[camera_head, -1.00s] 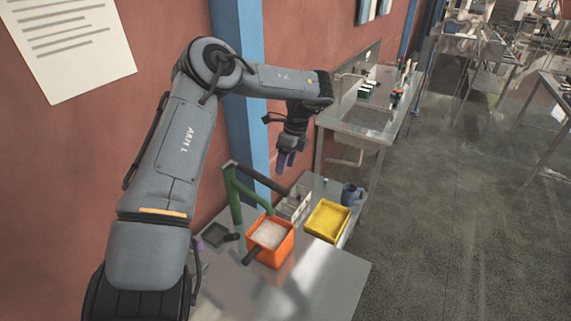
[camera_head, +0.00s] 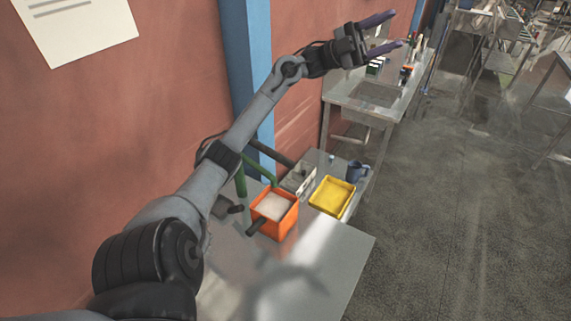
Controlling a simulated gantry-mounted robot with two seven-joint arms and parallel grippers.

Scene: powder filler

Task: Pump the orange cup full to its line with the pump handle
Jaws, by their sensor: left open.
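The orange cup (camera_head: 287,226) stands on the metal table with white powder (camera_head: 274,206) inside, its surface a little below the rim. A fill line is not visible. A dark handle (camera_head: 257,226) sticks out of the cup's near left side. The green pump (camera_head: 258,170) stands behind the cup, its spout beside the cup's back edge. The black pump handle (camera_head: 271,154) slopes down to the right from the pump's top. My left forearm hides part of the pump. My left gripper (camera_head: 397,28) is open and empty, high up and right of the pump, well clear of it. My right gripper is out of view.
A yellow tray (camera_head: 346,211) lies right of the cup. A pale box (camera_head: 299,180) and a blue-grey mug (camera_head: 357,172) stand behind. The red wall (camera_head: 120,150) and blue post (camera_head: 246,70) border the left. The table's front (camera_head: 340,260) is clear.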

